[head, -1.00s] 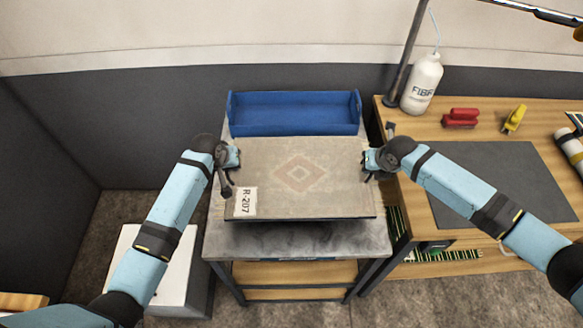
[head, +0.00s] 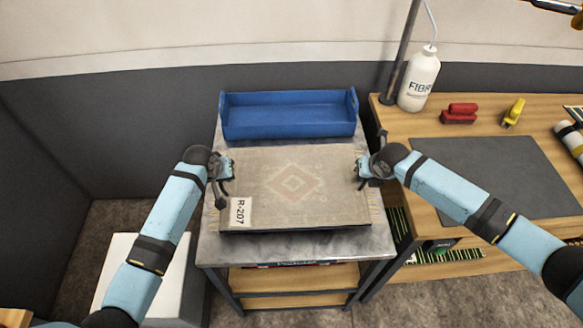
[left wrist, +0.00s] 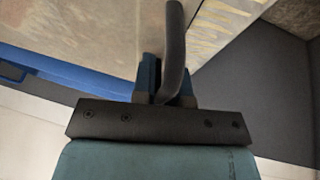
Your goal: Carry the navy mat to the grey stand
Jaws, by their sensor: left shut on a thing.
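The navy mat shows as a thin dark edge (head: 296,229) along the front, under a beige rug (head: 330,195) with a faded diamond and a label reading R-207. It lies level over the grey stand (head: 215,247); I cannot tell whether it touches the top. My left gripper (head: 227,172) is shut at the mat's left side.
A blue tray (head: 290,134) stands at the back of the stand. A wooden bench (head: 410,200) with a white bottle (head: 418,80), a red brush (head: 459,113) and a yellow tool (head: 513,112) is close on the right. A white box (head: 118,268) stands at lower left.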

